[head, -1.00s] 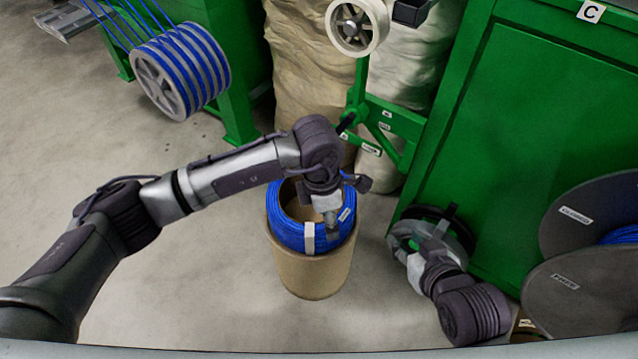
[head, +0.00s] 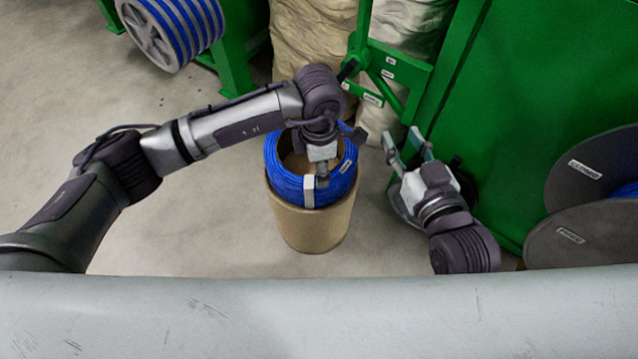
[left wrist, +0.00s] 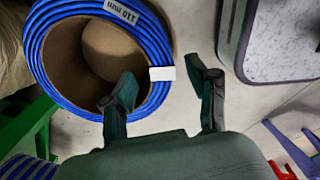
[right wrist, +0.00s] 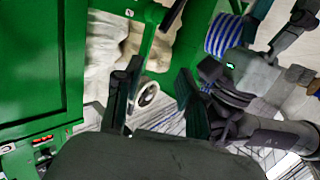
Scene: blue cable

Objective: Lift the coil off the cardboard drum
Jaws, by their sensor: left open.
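The blue cable coil (head: 286,182), with white tags, sits around the top of the cardboard drum (head: 312,228). The left wrist view also shows the coil (left wrist: 38,50) and looks into the hollow drum (left wrist: 75,55). My left gripper (head: 322,178) is at the coil's near right side. In the left wrist view, its open fingers (left wrist: 162,80) appear on either side of the coil's wall, one toward the hollow and one outside; their depth is unclear. My right gripper (head: 406,142) is open and empty, to the right of the drum. The right wrist view shows its spread fingers (right wrist: 157,85).
A green cabinet (head: 500,110) and dark reels (head: 575,225) stand at the right. A green stand (head: 385,75) and pale sacks (head: 300,40) are behind the drum. A blue-striped spool (head: 175,30) is at the upper left. Floor left of the drum is clear.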

